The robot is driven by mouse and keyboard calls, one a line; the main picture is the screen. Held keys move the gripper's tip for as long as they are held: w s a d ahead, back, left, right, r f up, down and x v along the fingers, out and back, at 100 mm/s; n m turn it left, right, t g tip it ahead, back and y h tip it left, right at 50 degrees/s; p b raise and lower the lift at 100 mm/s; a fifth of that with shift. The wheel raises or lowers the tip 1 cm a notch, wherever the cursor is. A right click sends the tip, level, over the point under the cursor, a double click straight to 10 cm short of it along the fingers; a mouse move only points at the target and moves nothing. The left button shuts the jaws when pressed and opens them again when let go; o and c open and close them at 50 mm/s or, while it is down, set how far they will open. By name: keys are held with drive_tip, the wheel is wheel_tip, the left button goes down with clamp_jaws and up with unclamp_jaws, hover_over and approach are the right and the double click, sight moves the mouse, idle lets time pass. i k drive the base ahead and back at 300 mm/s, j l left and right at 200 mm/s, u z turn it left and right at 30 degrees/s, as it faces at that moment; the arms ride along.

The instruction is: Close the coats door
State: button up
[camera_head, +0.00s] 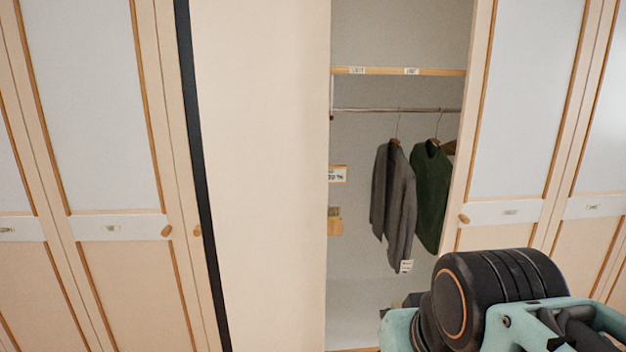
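The coats door appears as a tall plain cream panel (262,170) swung wide open, seen on its inner face. It projects towards me from the left side of the open compartment. A dark strip (198,150) runs down its near edge, and a small wooden knob (197,230) shows just left of that strip. Inside the compartment, a grey coat (394,195) and a green coat (431,190) hang from a rail. Part of my arm fills the lower right, in front of the wardrobe. My gripper's fingertips are not visible, and no contact with the door shows.
The closed door right of the opening (525,110) has a wooden knob (464,218) on its left side. Closed doors (95,110) stand at the left. A shelf (385,71) with labels spans the compartment above the rail (360,109). The floor is out of view.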

sight(256, 74)
drive_tip(key=l, duration=0.15)
drive_tip(key=j+z, duration=0.2)
drive_tip(key=z, duration=0.4)
drive_tip(key=j+z, duration=0.5)
drive_tip(key=j, duration=0.2)
drive_tip(key=j+z, duration=0.1)
drive_tip(key=j, duration=0.3)
drive_tip(key=k+j+z, duration=0.15)
drive_tip(key=j, duration=0.2)
drive_tip(key=k+j, duration=0.1)
drive_tip(key=j, duration=0.95)
drive_tip(key=k+j+z, duration=0.1)
drive_tip(key=j, duration=0.4)
drive_tip(key=k+j, duration=0.1)
drive_tip(key=j, duration=0.4)
drive_tip(key=i+j+z, duration=0.1)
drive_tip(key=j+z, duration=0.15)
drive_tip(key=j, duration=0.45)
